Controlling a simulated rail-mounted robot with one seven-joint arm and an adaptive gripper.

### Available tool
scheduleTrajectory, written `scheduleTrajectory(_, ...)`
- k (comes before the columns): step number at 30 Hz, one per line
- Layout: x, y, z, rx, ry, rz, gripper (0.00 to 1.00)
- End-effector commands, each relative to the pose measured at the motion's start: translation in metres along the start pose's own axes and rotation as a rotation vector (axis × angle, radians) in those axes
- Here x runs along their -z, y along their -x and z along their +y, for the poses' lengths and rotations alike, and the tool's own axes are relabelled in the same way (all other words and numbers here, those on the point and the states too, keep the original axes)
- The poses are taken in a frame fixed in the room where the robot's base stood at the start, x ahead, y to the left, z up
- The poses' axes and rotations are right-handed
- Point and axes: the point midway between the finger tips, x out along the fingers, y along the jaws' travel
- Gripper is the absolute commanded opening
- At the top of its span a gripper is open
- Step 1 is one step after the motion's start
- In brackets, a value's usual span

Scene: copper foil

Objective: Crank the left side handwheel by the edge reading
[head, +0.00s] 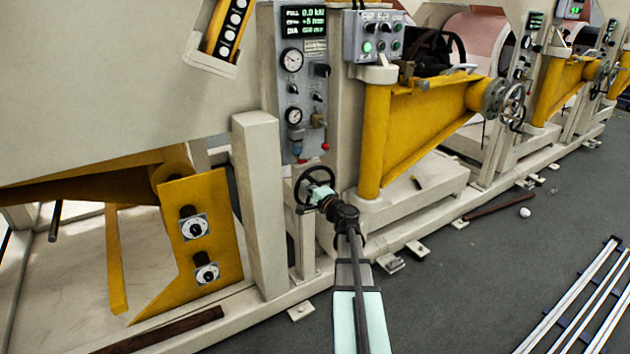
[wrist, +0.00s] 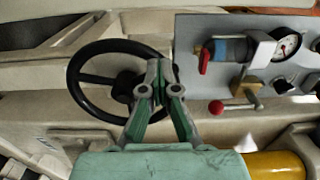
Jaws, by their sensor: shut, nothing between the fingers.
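A black spoked handwheel (head: 299,188) sits low on the machine frame, below the gauge panel, in the head view. In the wrist view, the same handwheel (wrist: 121,88) fills the left-centre, its rim and hub showing. My gripper (head: 320,193) is in front of the wheel and hides part of it. In the wrist view, my gripper (wrist: 158,68) is shut and empty, its fingertips overlapping the right part of the rim. Whether they touch it I cannot tell. A green-lit readout (head: 303,22) tops the panel; its lines look like 0.0 kN, +5 mm and a DIA value, small and blurred.
The gauge panel (head: 303,85) has dials, knobs and a red-balled lever, which shows right of my fingers (wrist: 217,107) in the wrist view. A beige post (head: 258,200) stands left of the wheel, a yellow arm (head: 425,120) right.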

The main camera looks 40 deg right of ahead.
Motion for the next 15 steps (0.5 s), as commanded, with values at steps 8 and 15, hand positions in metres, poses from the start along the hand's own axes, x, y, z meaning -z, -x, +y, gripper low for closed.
scheduleTrajectory(8,0.029,-0.001,-0.025,-0.001,-0.002,0.005,0.00)
scheduleTrajectory(15,0.057,-0.001,-0.026,0.001,0.000,0.006,0.00)
